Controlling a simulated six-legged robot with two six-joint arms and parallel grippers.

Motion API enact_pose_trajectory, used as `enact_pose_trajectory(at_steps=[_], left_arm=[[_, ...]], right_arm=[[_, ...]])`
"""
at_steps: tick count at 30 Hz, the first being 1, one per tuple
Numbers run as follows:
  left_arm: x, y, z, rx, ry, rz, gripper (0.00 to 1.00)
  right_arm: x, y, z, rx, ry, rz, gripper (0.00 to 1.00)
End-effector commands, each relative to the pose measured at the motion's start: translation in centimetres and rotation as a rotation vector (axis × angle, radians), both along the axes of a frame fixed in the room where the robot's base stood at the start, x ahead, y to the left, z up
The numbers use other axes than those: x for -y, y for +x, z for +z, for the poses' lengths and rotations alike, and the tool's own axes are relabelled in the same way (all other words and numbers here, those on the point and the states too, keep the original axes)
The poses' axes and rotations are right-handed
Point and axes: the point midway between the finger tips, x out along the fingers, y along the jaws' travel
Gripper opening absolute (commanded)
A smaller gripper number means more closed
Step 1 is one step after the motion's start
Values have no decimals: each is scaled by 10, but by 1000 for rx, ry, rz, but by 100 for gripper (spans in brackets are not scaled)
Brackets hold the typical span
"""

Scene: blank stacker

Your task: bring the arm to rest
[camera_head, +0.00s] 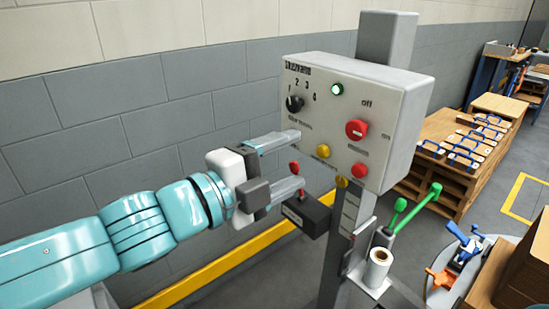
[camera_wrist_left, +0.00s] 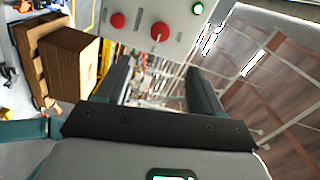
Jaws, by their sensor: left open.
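My left gripper (camera_head: 285,163) is open and empty, with its two fingers apart. In the head view it is in front of the lower left part of a grey control box (camera_head: 398,130) on a post. It also shows in the left wrist view (camera_wrist_left: 160,85), with nothing between the fingers. The box carries a black rotary knob (camera_head: 294,103), a lit green lamp (camera_head: 337,89), a red switch (camera_head: 356,129), a yellow button (camera_head: 323,151) and a second red control (camera_head: 359,170). Whether a fingertip touches the box I cannot tell. My right gripper is not in view.
Below the box is a small dark box with a red lever (camera_head: 294,168). A wooden bench (camera_head: 450,150) with blue-handled pieces stands behind. A yellow rail (camera_head: 225,263) runs along the grey wall.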

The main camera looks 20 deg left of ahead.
Motion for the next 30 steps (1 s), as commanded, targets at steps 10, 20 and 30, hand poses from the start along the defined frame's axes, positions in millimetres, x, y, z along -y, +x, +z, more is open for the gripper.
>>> enact_pose_trajectory(at_steps=[10,20,30], left_arm=[[-12,-16,0,-1,-1,0,67],[-18,11,-23,-103,21,29,67],[-21,28,-286,-976,-174,201,67]], right_arm=[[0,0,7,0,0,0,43],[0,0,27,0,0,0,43],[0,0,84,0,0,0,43]])
